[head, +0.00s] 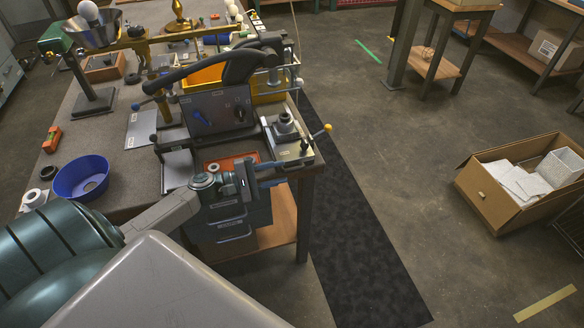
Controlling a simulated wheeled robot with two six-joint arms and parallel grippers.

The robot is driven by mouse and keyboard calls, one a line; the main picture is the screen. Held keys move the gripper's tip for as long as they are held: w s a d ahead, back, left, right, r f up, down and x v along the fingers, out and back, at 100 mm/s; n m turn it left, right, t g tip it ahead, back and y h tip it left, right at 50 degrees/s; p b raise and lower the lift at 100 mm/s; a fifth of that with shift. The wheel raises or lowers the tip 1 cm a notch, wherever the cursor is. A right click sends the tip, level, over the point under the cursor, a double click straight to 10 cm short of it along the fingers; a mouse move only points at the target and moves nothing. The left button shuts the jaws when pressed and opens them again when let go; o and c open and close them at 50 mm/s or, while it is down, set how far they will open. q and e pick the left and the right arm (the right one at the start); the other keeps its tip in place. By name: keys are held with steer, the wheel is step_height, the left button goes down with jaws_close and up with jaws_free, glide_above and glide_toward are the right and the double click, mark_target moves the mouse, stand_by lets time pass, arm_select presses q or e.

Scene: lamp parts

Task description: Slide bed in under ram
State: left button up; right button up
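The press stands at the bench's right end, with a dark front panel (218,112) and a long curved black lever (215,67) over it. A pale metal bed plate (292,147) lies to the right of the panel and carries a round fixture (286,124). A rod with a yellow ball (327,128) rises at its right end. The ram's tip is not clearly seen behind the panel and lever. My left gripper (276,174) is in front of the bed, near its front edge, fingers apart and pointing right. Contact cannot be told. My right gripper is not in view.
A blue bowl (82,178) and an orange block (52,139) lie on the bench at left. A orange-red tray (232,163) sits behind my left wrist. Grey drawers (225,232) hang below. A cardboard box (515,190) stands on the floor right; the dark mat (365,250) is clear.

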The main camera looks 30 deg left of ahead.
mark_target(292, 170)
arm_select(q)
steer(key=shift+p+x, duration=0.65)
steer(key=shift+x, duration=1.7)
steer(key=shift+c, duration=0.4)
steer(key=shift+s, duration=0.1)
jaws_close()
